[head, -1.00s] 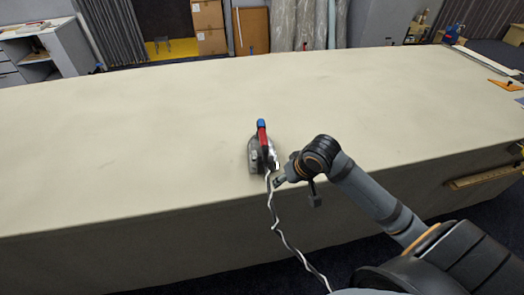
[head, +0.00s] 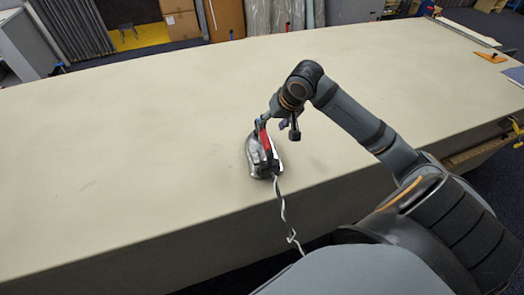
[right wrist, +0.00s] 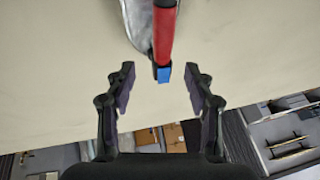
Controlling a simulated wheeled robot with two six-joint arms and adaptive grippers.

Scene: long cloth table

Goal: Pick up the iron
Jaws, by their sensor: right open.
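The iron (head: 257,165) stands on the cloth table near its front edge, with a silver body and a red handle that has a blue end. A pale cord (head: 284,215) runs from it over the edge. My right gripper (head: 276,127) is at the top of the handle, its fingers apart. In the right wrist view the open fingers (right wrist: 160,76) are on either side of the blue end of the red handle (right wrist: 164,35), with gaps on both sides. Part of the handle is hidden by the gripper in the head view. My left gripper is not in view.
The long cream table (head: 130,150) is clear around the iron. An orange tool (head: 490,57) lies at the far right. Cardboard boxes (head: 181,22) stand beyond the back edge.

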